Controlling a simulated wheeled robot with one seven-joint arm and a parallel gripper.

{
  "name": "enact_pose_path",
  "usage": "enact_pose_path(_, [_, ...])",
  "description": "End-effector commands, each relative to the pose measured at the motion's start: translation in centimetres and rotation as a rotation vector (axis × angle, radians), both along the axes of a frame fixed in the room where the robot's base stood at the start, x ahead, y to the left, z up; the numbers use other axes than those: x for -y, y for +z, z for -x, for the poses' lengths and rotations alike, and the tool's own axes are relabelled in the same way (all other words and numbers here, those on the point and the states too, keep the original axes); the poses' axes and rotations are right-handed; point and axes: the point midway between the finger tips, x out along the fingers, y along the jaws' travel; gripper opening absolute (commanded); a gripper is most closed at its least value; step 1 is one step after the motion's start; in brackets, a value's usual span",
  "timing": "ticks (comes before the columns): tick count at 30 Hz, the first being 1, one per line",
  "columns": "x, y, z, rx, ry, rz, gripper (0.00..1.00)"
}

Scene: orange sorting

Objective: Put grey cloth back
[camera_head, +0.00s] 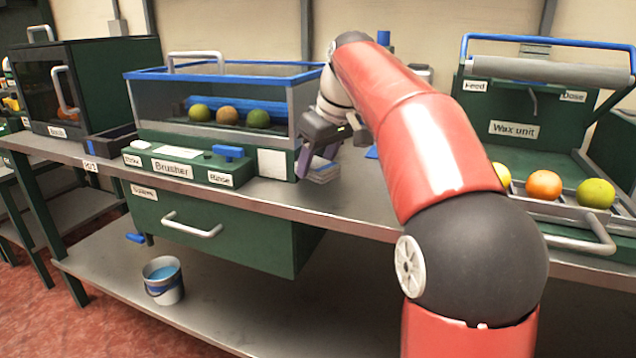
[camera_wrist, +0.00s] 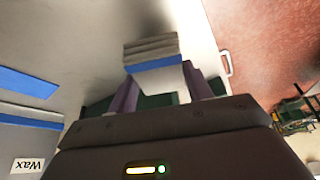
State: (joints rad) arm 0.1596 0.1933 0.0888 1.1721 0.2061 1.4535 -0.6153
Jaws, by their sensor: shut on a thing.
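My gripper (camera_head: 314,160) is low over the bench, just right of the brusher, with its purple-grey fingers pointing down. In the wrist view its fingers (camera_wrist: 160,78) are shut on the grey cloth (camera_wrist: 150,47), a folded, layered stack with a blue band along one edge. The cloth also shows in the head view (camera_head: 324,173), at the fingertips close to the bench top. I cannot tell whether it touches the bench. Part of it is hidden by the fingers.
The brusher (camera_head: 215,168) stands left of my gripper with several fruits behind its clear front. The wax unit (camera_head: 513,128) stands right, with fruits on its tray (camera_head: 565,212). My arm crosses the bench (camera_head: 290,200) between them. A bucket (camera_head: 163,281) stands on the lower shelf.

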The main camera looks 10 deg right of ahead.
Motion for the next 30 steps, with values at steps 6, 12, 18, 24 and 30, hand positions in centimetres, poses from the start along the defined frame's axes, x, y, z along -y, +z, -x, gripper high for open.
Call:
enact_pose_path(6, [0.0, -3.3, 0.1, -0.001, -0.001, 0.0, 0.29])
enact_pose_path(12, [0.0, -3.6, 0.0, 0.0, -0.001, 0.0, 0.29])
enact_pose_path(18, [0.0, -3.9, 0.0, -0.001, -0.001, 0.001, 0.29])
enact_pose_path(24, [0.0, -3.9, 0.0, -0.001, -0.001, 0.001, 0.71])
enact_pose_path(30, [0.0, -3.9, 0.0, -0.001, -0.002, 0.001, 0.72])
